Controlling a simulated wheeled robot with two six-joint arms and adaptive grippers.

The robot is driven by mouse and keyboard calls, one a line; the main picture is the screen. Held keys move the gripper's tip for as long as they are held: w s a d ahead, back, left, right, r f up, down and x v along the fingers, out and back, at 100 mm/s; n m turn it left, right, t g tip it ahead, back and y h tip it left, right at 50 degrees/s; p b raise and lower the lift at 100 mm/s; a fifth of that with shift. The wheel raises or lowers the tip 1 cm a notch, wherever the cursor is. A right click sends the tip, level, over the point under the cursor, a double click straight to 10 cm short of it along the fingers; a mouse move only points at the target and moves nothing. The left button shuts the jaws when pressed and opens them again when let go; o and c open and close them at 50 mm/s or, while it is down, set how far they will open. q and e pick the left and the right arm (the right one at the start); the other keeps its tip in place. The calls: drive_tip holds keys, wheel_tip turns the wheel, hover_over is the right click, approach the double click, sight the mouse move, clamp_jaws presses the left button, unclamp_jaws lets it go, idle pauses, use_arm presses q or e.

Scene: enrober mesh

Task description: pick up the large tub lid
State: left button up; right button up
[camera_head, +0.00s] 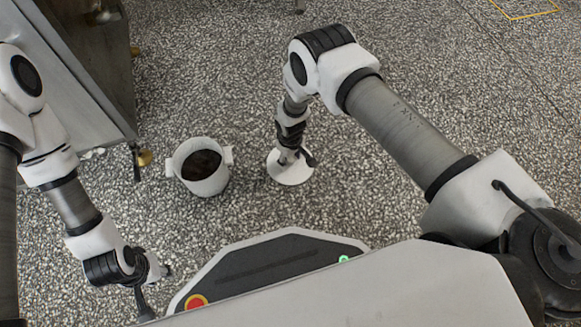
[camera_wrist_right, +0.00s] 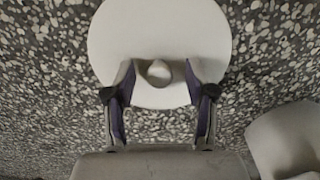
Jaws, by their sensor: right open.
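The large tub lid (camera_head: 290,176) is a white round disc on the speckled floor, just right of the tub. In the right wrist view the lid (camera_wrist_right: 159,30) has a small round knob (camera_wrist_right: 159,72) near its middle. My right gripper (camera_wrist_right: 160,78) is open, with one finger on each side of the knob and a gap to it on both sides. In the head view my right gripper (camera_head: 292,158) is over the lid and hides part of it. My left gripper (camera_head: 150,290) is low at the left; its fingers are too unclear to judge.
A white tub (camera_head: 203,183) with side handles and dark contents stands left of the lid; its edge also shows in the wrist view (camera_wrist_right: 285,140). A metal machine (camera_head: 75,70) stands at the upper left. Floor to the right of the lid is clear.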

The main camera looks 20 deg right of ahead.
clamp_jaws()
